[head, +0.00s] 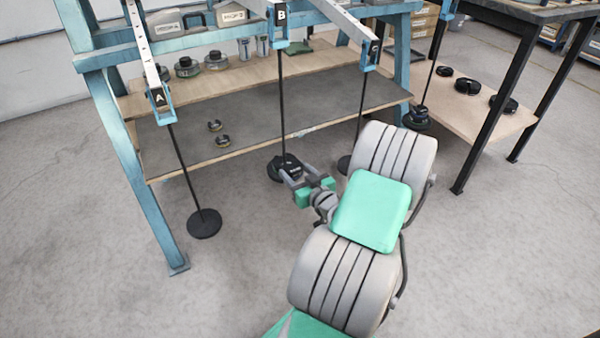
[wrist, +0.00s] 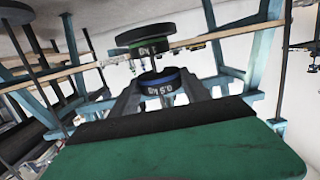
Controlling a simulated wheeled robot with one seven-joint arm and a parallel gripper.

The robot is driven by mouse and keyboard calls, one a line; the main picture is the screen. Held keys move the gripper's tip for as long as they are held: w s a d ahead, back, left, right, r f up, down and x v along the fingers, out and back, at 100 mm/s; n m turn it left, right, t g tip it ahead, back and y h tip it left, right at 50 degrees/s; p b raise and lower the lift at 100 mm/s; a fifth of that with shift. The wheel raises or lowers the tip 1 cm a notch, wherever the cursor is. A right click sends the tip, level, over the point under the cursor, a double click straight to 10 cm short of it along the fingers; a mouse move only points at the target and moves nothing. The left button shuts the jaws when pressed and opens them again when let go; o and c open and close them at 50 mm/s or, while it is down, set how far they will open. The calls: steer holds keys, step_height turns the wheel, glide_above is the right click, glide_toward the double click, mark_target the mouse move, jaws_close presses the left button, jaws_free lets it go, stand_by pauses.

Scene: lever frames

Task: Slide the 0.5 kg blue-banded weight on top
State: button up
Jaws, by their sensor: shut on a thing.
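My gripper (head: 290,174) is low beside the rod of hanger B (head: 282,105). It is shut on the blue-banded weight (wrist: 164,83), marked 0.5 kg, whose lettering is inverted in the wrist view. Beyond it in that view are a green-banded weight (wrist: 150,47) and a wide black disc (wrist: 144,33), lying together. A visible gap separates the blue-banded weight from the green-banded one. In the head view the black pieces at hanger B's foot (head: 275,170) overlap my fingers, so I cannot tell whether the rod is inside the weight's slot.
Hanger A (head: 203,223) hangs left with a bare disc. A loaded hanger (head: 417,118) is farther right. Black weights (head: 467,86) sit on the right-hand shelf.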

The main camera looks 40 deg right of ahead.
mark_target(293, 167)
steer(key=shift+s+d+f, duration=0.4)
steer(key=shift+d, duration=0.15)
steer(key=shift+r+p+x, duration=0.15)
steer(key=shift+p+x, duration=0.3)
steer(key=shift+x, duration=0.55)
steer(key=shift+r+p+x, duration=0.2)
steer(key=shift+p+x, duration=0.2)
steer(key=shift+x, duration=0.65)
steer(key=shift+w, duration=0.1)
steer(key=shift+w+b, duration=0.1)
steer(key=shift+b, duration=0.2)
steer(key=shift+w, duration=0.25)
steer(key=shift+x, duration=1.05)
steer(key=shift+w+d+r, duration=0.15)
steer(key=shift+w+d, duration=0.2)
steer(key=shift+w, duration=0.45)
steer(key=shift+f+b, duration=0.5)
steer(key=shift+b, duration=0.35)
